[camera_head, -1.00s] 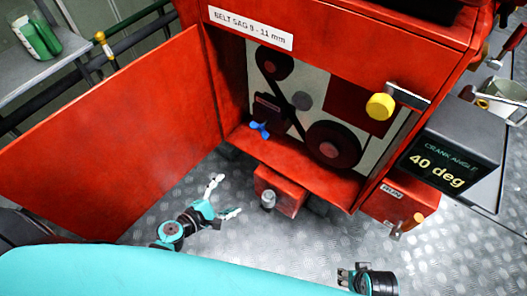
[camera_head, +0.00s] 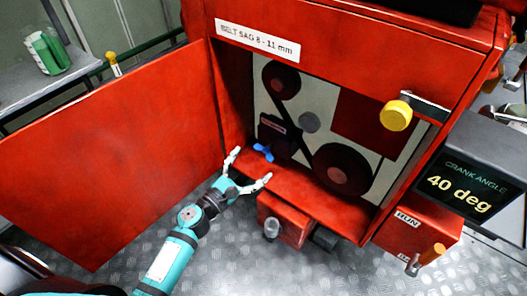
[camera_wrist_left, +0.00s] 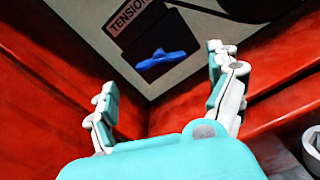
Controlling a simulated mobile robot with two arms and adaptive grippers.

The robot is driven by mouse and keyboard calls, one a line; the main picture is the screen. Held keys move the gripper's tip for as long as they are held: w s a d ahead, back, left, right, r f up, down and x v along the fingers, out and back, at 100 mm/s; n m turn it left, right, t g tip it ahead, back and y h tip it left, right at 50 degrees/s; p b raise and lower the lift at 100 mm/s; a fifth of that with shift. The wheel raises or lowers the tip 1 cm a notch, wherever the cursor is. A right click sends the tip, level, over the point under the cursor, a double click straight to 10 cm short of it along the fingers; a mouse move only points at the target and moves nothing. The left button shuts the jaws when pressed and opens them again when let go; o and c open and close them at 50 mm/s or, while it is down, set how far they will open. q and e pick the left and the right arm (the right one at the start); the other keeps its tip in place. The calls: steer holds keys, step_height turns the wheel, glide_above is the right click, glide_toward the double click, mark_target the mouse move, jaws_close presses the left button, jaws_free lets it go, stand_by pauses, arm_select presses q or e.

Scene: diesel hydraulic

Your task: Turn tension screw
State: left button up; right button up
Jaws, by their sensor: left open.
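The tension screw has a blue wing-shaped head (camera_head: 263,152) and sits low on the left inside the open red cabinet, by a dark block labelled TENSION. In the left wrist view the blue head (camera_wrist_left: 160,60) lies ahead, between and beyond the fingertips, below the TENSION label (camera_wrist_left: 130,15). My left gripper (camera_head: 252,168) is open and empty at the cabinet's lower front sill, just short of the blue head and apart from it. It also shows open in the left wrist view (camera_wrist_left: 165,85). My right gripper is not in the head view.
The red door (camera_head: 110,155) stands open on the left. Belt pulleys (camera_head: 342,168) lie right of the screw. A red box (camera_head: 284,218) sits below the sill. A yellow knob (camera_head: 395,115) and the crank angle display (camera_head: 467,185) reading 40 deg are on the right.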

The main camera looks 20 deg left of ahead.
mark_target(261, 155)
arm_select(q)
steer(key=x, duration=0.6)
steer(key=shift+w, duration=0.2)
